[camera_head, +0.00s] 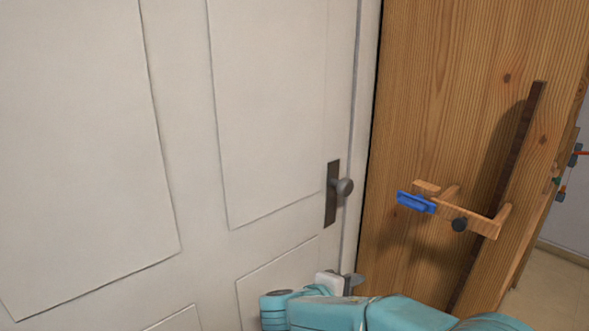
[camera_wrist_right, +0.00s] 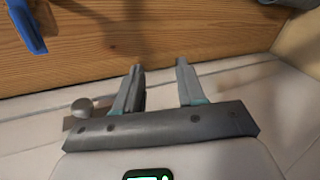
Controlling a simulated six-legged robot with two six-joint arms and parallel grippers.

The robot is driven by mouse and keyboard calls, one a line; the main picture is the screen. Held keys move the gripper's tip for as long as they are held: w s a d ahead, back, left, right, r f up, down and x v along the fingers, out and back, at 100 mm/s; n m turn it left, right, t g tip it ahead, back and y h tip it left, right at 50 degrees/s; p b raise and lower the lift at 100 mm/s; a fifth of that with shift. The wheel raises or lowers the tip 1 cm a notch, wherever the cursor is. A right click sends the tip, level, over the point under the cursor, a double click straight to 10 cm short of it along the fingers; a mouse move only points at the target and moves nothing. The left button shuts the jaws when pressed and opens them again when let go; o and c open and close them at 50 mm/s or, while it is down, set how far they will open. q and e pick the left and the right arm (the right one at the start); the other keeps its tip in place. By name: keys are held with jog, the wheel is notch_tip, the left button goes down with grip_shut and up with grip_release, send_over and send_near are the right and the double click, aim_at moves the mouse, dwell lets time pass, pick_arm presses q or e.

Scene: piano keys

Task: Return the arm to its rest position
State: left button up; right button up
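My right arm is teal and comes in from the lower right in the head view. Its gripper (camera_head: 351,281) is in front of the white door near its right edge, below the door knob (camera_head: 344,187). In the right wrist view, the two fingers of my right gripper (camera_wrist_right: 159,66) are apart with nothing between them. They point toward the wooden panel. The door knob (camera_wrist_right: 82,106) shows to the left of the fingers, apart from them. My left gripper is not in view.
A white panelled door (camera_head: 180,170) fills the left of the head view. A wooden panel (camera_head: 440,70) stands at the right, with a wooden bracket (camera_head: 485,222) and blue piece (camera_head: 416,203) jutting out. The blue piece (camera_wrist_right: 28,25) also shows in the wrist view. Floor (camera_head: 545,295) shows at lower right.

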jog(key=s+f+g+y, duration=0.2)
jog(key=s+f, duration=0.1)
jog(key=f, duration=0.4)
jog(key=s+f+g+y, duration=0.2)
jog(key=s+f, duration=0.1)
jog(key=f, duration=0.4)
jog(key=s+a+f+m+g+y+p, duration=0.1)
jog(key=s+f+m+g+y+p, duration=0.1)
jog(key=s+f+m+y, duration=0.3)
jog(key=s+a+f+m+g+y+p, duration=0.1)
jog(key=s+f+m+y, duration=0.4)
jog(key=s+f, duration=0.6)
jog(key=s+a+m+p, duration=0.1)
jog(key=s+m, duration=0.1)
jog(key=s, duration=0.4)
jog(key=shift+m+g+p, duration=0.3)
jog(key=shift+m+g, duration=0.1)
